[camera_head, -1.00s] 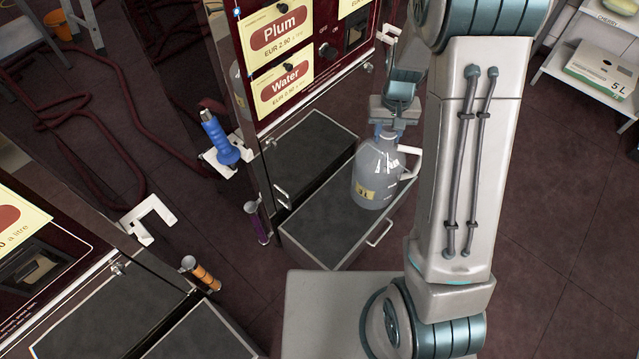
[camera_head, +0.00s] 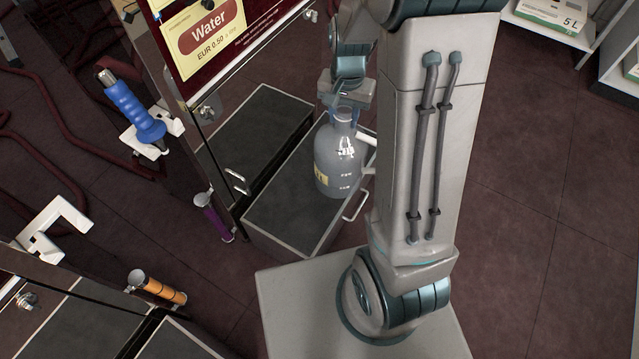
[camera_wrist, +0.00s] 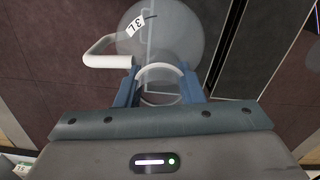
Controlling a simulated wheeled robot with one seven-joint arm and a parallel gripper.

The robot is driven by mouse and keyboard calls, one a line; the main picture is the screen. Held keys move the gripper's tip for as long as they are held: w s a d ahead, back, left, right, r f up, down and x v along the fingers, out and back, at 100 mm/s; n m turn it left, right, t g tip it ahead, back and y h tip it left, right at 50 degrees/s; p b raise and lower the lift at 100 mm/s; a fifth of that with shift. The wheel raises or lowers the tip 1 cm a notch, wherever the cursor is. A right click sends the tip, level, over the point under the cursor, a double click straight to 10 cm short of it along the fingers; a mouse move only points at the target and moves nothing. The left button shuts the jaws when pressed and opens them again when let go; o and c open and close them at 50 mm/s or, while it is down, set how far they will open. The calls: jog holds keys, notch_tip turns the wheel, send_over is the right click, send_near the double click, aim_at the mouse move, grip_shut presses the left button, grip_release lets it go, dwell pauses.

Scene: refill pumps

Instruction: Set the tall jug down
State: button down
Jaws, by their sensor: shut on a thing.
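The tall jug (camera_head: 338,160) is a translucent grey bottle with a white side handle and a yellow label. In the head view it is upright over the dark-topped pull-out platform (camera_head: 268,222) below the Water panel. I cannot tell whether its base touches the platform. My gripper (camera_head: 344,108) is shut on the jug's neck from above. In the wrist view the jug (camera_wrist: 180,28) shows its handle on the left and a "3 L" label, with my gripper's fingers (camera_wrist: 159,88) on either side of the neck.
A blue nozzle (camera_head: 134,112) hangs in a white holder at the left. Purple (camera_head: 217,217) and orange (camera_head: 160,288) handles stick out from the cabinets. A white shelf (camera_head: 550,32) with a 5 L box is at the top right. The right floor is clear.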

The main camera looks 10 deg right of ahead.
aim_at(350, 134)
jog(key=f+b, duration=0.1)
jog(key=s+f+m+b, duration=0.1)
jog(key=f+b, duration=0.1)
jog(key=s+d+f+m+b, duration=0.1)
jog(key=shift+d+f, duration=0.1)
jog(key=shift+f, duration=0.25)
jog(key=w+a+f+b, duration=0.4)
jog(key=w+a+f, duration=0.1)
jog(key=w+f, duration=0.5)
jog(key=shift+w+a+f+b, duration=0.15)
jog(key=shift+f+b, duration=0.15)
jog(key=shift+f, duration=0.1)
jog(key=shift+f, duration=0.15)
jog(key=c, duration=1)
grip_release()
jog(key=shift+o, duration=0.2)
